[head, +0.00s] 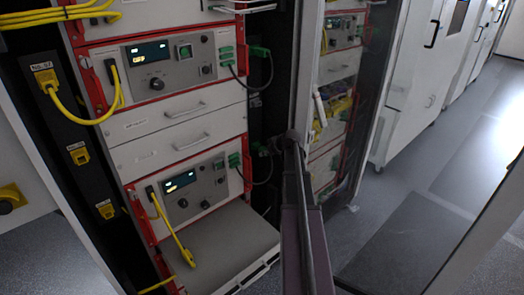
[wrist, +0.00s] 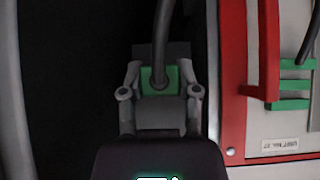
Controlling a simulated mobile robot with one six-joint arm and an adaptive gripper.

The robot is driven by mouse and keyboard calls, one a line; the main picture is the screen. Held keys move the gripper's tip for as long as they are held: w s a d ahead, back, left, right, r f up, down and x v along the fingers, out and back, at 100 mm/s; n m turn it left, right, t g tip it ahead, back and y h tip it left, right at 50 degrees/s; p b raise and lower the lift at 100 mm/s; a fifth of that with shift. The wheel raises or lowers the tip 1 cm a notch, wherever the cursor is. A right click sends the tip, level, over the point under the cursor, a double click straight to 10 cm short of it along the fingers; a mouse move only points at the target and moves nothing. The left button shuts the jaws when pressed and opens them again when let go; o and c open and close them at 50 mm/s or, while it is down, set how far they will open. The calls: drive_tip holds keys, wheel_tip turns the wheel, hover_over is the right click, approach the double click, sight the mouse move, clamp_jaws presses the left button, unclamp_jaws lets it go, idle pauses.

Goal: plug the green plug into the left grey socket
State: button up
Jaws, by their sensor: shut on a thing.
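The green plug (wrist: 173,79) sits between the two fingers of my gripper (wrist: 159,78) in the wrist view, with a grey cable (wrist: 161,35) rising from it. My gripper is shut on it. A grey block shows around and behind the plug; I cannot tell whether it is the left grey socket or whether the plug is seated. In the head view my gripper (head: 272,147) is at the dark strip right of the lower instrument, and the plug is mostly hidden there. A dark cable loops from a green connector (head: 235,160) on that instrument toward my gripper.
Another green plug (head: 259,51) sits higher on the dark strip. The rack (head: 180,125) with red-edged instruments stands left of my gripper. Its red handle (wrist: 268,50) is close on the right in the wrist view. A yellow cable (head: 170,225) hangs at the lower instrument. Open floor lies right.

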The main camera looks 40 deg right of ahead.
drive_tip(key=shift+s, duration=0.2)
drive_tip(key=shift+s, duration=0.35)
drive_tip(key=shift+s, duration=0.1)
drive_tip(key=shift+s+d, duration=0.15)
drive_tip(key=shift+s, duration=1.25)
drive_tip(key=shift+s, duration=0.25)
drive_tip(key=shift+r, duration=0.2)
drive_tip(key=s+r+p, duration=0.1)
drive_tip(key=r+p, duration=0.9)
drive_tip(key=s+r+p, duration=0.2)
drive_tip(key=r+p, duration=0.8)
drive_tip(key=shift+s, duration=0.25)
drive_tip(key=shift+d, duration=0.1)
drive_tip(key=shift+w, duration=0.2)
